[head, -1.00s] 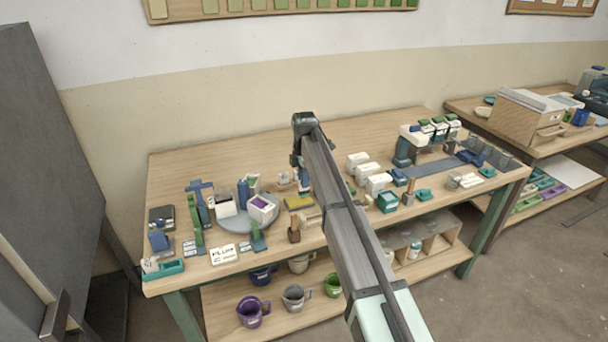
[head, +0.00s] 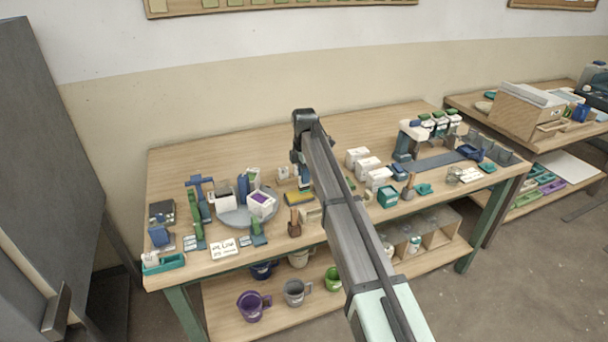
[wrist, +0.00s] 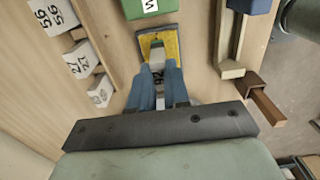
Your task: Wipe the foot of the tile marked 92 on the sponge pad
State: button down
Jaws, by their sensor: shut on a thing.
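My gripper (wrist: 158,88) is shut on a pale tile (wrist: 160,68) whose dark number reads 92 in the wrist view. The tile's far end overlaps the yellow sponge pad (wrist: 172,42), which has a dark edge. I cannot tell whether the tile's foot touches the pad or hangs just above it. In the head view the pad (head: 298,198) lies on the table, and my gripper (head: 304,182) is just behind it, partly hidden by my arm.
White tiles marked 56 (wrist: 52,14) and 27 (wrist: 82,58), with another lower down (wrist: 100,90), stand left of my gripper. A green block (wrist: 150,7) lies beyond the pad. A wooden piece (wrist: 230,68) and a brown block (wrist: 262,95) are on the right.

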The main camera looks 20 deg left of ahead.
jog(key=shift+f, duration=0.55)
dwell(1.2)
jog(key=shift+s+a, duration=0.1)
jog(key=shift+s, duration=0.05)
jog(key=shift+s+a, duration=0.55)
jog(key=shift+a, duration=0.05)
jog(key=shift+s+a, duration=0.1)
jog(key=shift+s, duration=0.05)
jog(key=shift+s+a+r, duration=0.1)
jog(key=shift+s+a, duration=0.35)
jog(key=shift+a, duration=0.05)
jog(key=shift+w+d, duration=0.1)
jog(key=shift+w+d, duration=0.55)
jog(key=shift+w+d, duration=0.1)
jog(key=shift+w, duration=0.05)
